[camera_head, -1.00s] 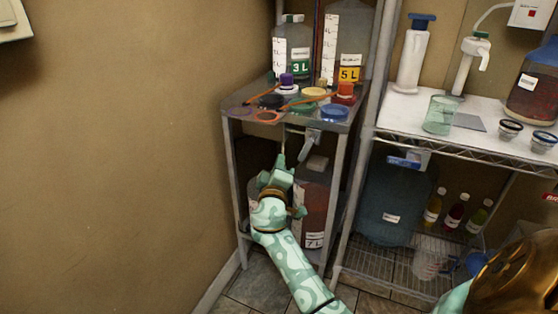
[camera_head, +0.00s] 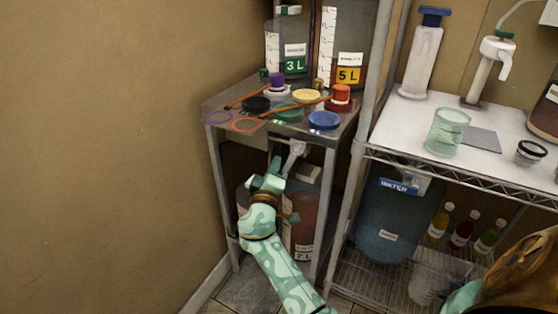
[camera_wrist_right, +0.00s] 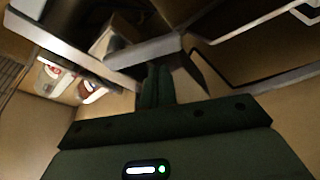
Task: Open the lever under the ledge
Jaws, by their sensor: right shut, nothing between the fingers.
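A small light-grey lever (camera_head: 296,154) hangs under the front edge of the grey ledge (camera_head: 228,117) in the head view, its lower end pointing down and slightly left. My right gripper (camera_head: 278,168) is just left of the lever's lower end, below the ledge; I cannot tell whether they touch. In the right wrist view its dark green fingers (camera_wrist_right: 156,86) are together, with nothing between them, just below a grey bar (camera_wrist_right: 144,50). I cannot tell whether this bar is the lever or part of the ledge. My left gripper is not in view.
Coloured lids, including a blue one (camera_head: 324,120), and 3 L (camera_head: 294,62) and 5 L (camera_head: 350,73) containers stand on the ledge. A 7 L container (camera_head: 304,222) is below, behind my arm. A wire rack (camera_head: 450,182) stands right; a bare wall (camera_head: 100,150) is left.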

